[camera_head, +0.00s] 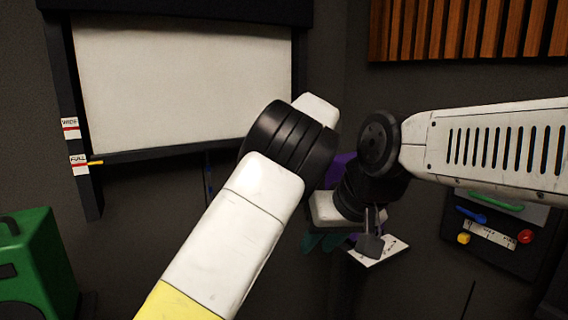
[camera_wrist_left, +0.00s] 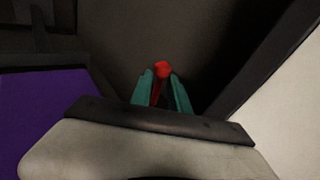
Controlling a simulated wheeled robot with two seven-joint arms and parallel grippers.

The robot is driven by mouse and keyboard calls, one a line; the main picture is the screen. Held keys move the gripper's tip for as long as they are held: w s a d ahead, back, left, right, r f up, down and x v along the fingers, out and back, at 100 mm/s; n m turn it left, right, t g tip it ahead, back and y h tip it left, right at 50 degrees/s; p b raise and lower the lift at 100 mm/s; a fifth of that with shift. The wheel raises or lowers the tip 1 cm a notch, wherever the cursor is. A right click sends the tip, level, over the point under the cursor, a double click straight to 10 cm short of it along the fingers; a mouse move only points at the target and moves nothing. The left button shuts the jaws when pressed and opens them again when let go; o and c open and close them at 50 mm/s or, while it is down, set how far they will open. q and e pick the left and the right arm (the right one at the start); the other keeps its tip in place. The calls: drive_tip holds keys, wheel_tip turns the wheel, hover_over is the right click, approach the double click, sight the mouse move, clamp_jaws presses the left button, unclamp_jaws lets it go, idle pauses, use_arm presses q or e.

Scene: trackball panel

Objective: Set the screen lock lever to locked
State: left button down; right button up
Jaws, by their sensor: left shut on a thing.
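In the left wrist view, the teal fingers of my left gripper (camera_wrist_left: 160,92) close on a small red lever (camera_wrist_left: 162,69). Its red tip shows between and just past the fingertips; its base and any marks beside it are hidden. In the head view my left arm reaches in from the bottom, and its fingertips and the red lever are hidden behind my arms. My right gripper (camera_head: 324,242) points down near the middle, with its dark teal fingers apart and nothing seen between them. The pale screen (camera_head: 185,85) hangs at the upper left in a black frame.
A white plate (camera_head: 391,250) with dark marks and a grey piece (camera_head: 370,246) sit close beside my right gripper. A panel with blue, yellow and red controls (camera_head: 490,233) is at the right. A green case (camera_head: 40,265) stands at the lower left. My arms crowd the middle.

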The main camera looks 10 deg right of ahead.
use_arm(q)
drive_tip(key=shift+a, duration=0.1)
drive_tip(key=c, duration=1.5)
unclamp_jaws()
drive_tip(key=v, duration=0.7)
drive_tip(key=shift+s+r, duration=0.25)
drive_tip(key=shift+s, duration=0.05)
